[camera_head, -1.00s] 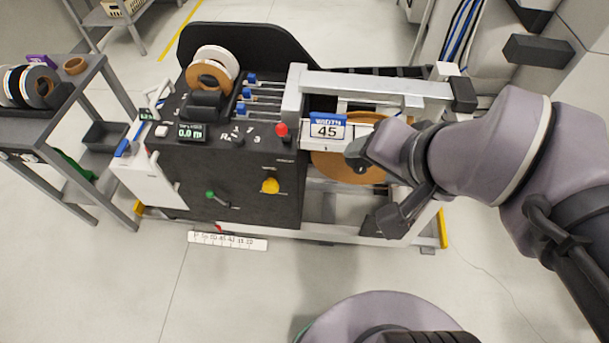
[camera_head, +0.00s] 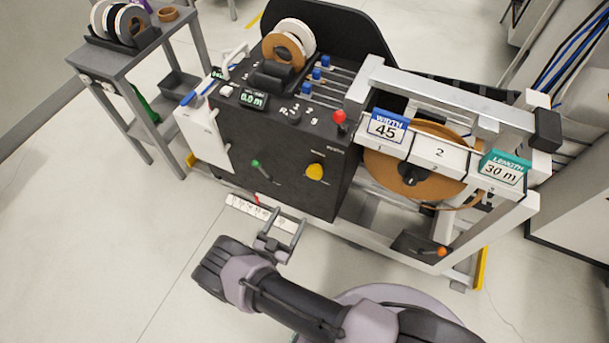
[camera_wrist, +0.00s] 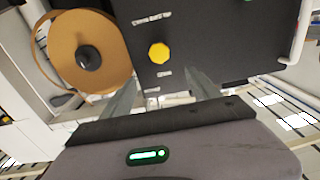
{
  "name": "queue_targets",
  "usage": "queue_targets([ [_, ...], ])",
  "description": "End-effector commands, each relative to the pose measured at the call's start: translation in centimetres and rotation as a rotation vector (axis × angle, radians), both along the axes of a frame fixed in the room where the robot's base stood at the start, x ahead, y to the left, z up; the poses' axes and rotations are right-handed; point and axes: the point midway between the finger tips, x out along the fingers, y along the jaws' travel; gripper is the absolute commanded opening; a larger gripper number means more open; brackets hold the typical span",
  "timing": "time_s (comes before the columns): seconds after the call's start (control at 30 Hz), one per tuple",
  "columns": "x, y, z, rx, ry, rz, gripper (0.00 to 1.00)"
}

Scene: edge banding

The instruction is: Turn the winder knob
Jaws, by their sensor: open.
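The black front panel (camera_head: 290,140) of the machine carries a yellow knob (camera_head: 315,171) and a green-tipped lever (camera_head: 260,167); a red knob (camera_head: 339,116) stands at its top right corner. An orange knob (camera_head: 441,251) sits on a dark plate below the big brown roll (camera_head: 430,165). I cannot tell from the labels which is the winder knob. My gripper (camera_head: 283,236) is open and empty in front of the panel, low near the floor strip. In the wrist view, the yellow knob (camera_wrist: 158,53) shows just beyond and between my open fingers (camera_wrist: 161,82), apart from them.
Signs read width 45 (camera_head: 387,126) and length 30 m (camera_head: 503,168). A small display (camera_head: 253,99) reads 0.0 m. A grey side table (camera_head: 125,60) with tape rolls stands at left.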

Motion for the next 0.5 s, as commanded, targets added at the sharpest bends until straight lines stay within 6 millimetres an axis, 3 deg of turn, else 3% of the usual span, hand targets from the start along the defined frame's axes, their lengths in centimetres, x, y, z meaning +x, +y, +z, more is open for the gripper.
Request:
queue_targets([
  [0.17, 3.1, -1.4, -0.2, -0.003, -0.003, -0.006, 0.71],
  [0.5, 12.6, -4.8, -0.4, -0.002, -0.002, -0.005, 0.71],
])
